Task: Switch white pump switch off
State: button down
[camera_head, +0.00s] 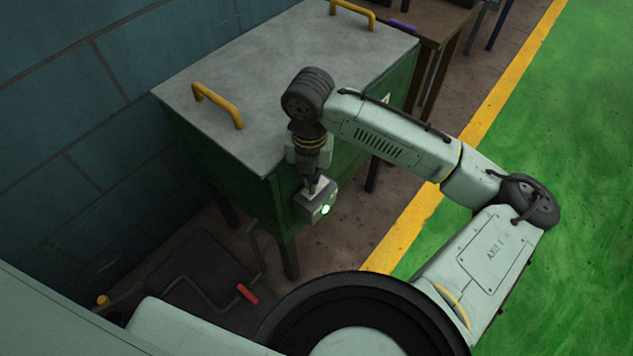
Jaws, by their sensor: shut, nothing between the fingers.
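A small pale grey-white switch box (314,203) is mounted on the near corner of the green cabinet (260,200). A green light (325,209) glows on its face. I take this box to be the white pump switch; its lever or rocker is not clear at this size. My gripper (314,186) points down at the top of the box, with its fingers shut and nothing held. The fingertips are at or very close to the box's top; I cannot tell whether they touch it.
The cabinet has a grey lid (270,80) with yellow handles (218,104). A red-handled crank (248,293) is low at the front left. A brown wooden table (440,25) stands behind. A blue block wall (90,120) closes the left; green floor (570,150) is clear at the right.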

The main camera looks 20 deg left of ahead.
notch_tip(320, 180, up, 6)
jog(key=p, duration=0.4)
jog(key=shift+r+p, duration=0.2)
jog(key=shift+p, duration=0.1)
jog(key=shift+s, duration=0.15)
